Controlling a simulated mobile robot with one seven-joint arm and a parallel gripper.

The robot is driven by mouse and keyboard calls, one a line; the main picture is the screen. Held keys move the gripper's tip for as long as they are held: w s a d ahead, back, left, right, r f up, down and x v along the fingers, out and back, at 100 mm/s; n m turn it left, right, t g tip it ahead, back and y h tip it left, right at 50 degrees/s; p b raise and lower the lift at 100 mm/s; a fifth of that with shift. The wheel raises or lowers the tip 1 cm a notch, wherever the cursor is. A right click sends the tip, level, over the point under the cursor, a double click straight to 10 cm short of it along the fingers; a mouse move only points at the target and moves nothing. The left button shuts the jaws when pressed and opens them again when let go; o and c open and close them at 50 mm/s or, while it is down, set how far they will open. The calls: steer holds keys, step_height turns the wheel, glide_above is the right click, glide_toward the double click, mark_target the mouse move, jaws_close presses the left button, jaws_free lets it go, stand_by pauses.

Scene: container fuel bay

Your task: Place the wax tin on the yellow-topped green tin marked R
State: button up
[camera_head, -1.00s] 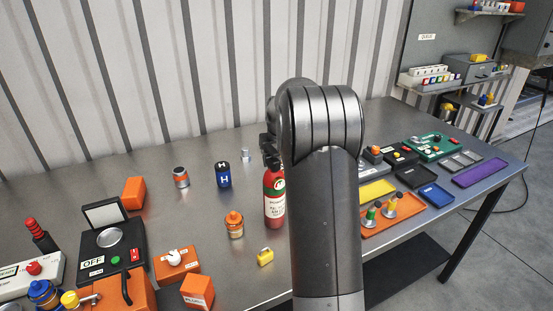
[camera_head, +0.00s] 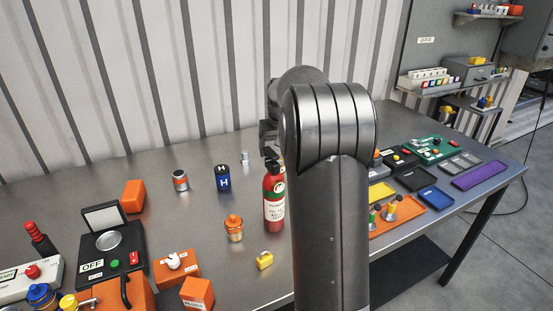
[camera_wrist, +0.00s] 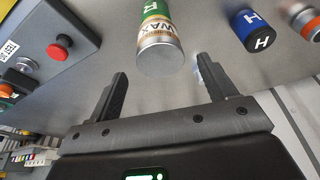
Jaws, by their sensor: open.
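In the wrist view the wax tin (camera_wrist: 158,33), with a cream label and a bare grey end facing the camera, lines up with the green tin marked R (camera_wrist: 155,8). It appears to sit on that tin; the yellow top cannot be made out. My gripper (camera_wrist: 163,68) is open, with one finger to each side of the wax tin's near end and space between. The fingers do not appear to touch it.
A blue tin marked H (camera_head: 223,178), a small silver cylinder (camera_head: 245,157) and a red bottle (camera_head: 274,197) stand nearby. An orange-and-silver tin (camera_head: 180,181) stands left. A box with a red button (camera_wrist: 60,47) lies beyond the left finger. The corrugated wall is behind.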

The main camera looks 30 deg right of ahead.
steer(key=v, duration=0.5)
steer(key=shift+r, duration=0.2)
